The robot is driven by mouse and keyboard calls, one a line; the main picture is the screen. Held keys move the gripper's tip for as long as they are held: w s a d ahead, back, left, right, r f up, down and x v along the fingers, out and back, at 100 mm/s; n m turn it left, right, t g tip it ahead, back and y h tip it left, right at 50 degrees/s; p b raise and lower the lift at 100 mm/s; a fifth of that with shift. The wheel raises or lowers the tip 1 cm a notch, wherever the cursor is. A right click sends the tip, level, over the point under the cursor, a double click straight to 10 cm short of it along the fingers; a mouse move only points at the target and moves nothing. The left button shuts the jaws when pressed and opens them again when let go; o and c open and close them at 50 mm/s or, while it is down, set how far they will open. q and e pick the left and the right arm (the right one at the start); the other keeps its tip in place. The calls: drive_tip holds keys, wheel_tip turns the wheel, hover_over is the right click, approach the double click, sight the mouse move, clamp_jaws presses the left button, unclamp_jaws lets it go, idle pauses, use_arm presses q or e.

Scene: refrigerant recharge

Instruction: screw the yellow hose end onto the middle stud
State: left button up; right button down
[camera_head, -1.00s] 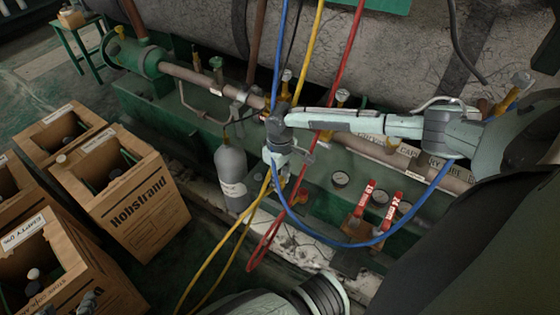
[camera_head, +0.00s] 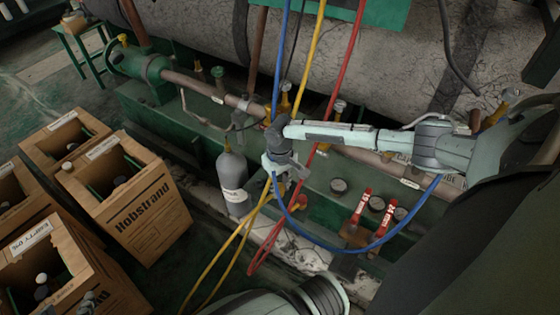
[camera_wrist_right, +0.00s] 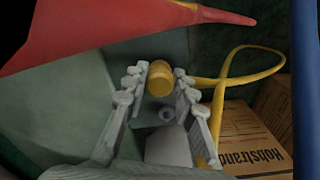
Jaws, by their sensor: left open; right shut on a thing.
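My right gripper (camera_head: 274,168) is low beside the grey cylinder, over the green base. In the right wrist view its two ridged fingers (camera_wrist_right: 160,90) are shut on the yellow hose end (camera_wrist_right: 160,77), a short yellow cylinder. The yellow hose (camera_wrist_right: 255,75) loops off to the right from there. A small grey round fitting (camera_wrist_right: 167,115) shows just below the hose end; I cannot tell whether it is the middle stud or whether they touch. In the head view my arm and gripper hide the studs.
A grey gas cylinder (camera_head: 234,180) stands left of my right gripper. Blue (camera_head: 350,246) and red (camera_head: 342,90) hoses hang around the arm. Two red-handled valves (camera_head: 361,206) are at the right. Open cardboard boxes (camera_head: 140,210) stand at the left.

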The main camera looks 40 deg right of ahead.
drive_tip(key=shift+w, duration=0.1)
drive_tip(key=shift+r+m+p, duration=0.15)
drive_tip(key=shift+m+p, duration=0.25)
drive_tip(key=shift+p, duration=0.15)
drive_tip(key=shift+m+p, duration=1.15)
drive_tip(key=shift+m, duration=0.25)
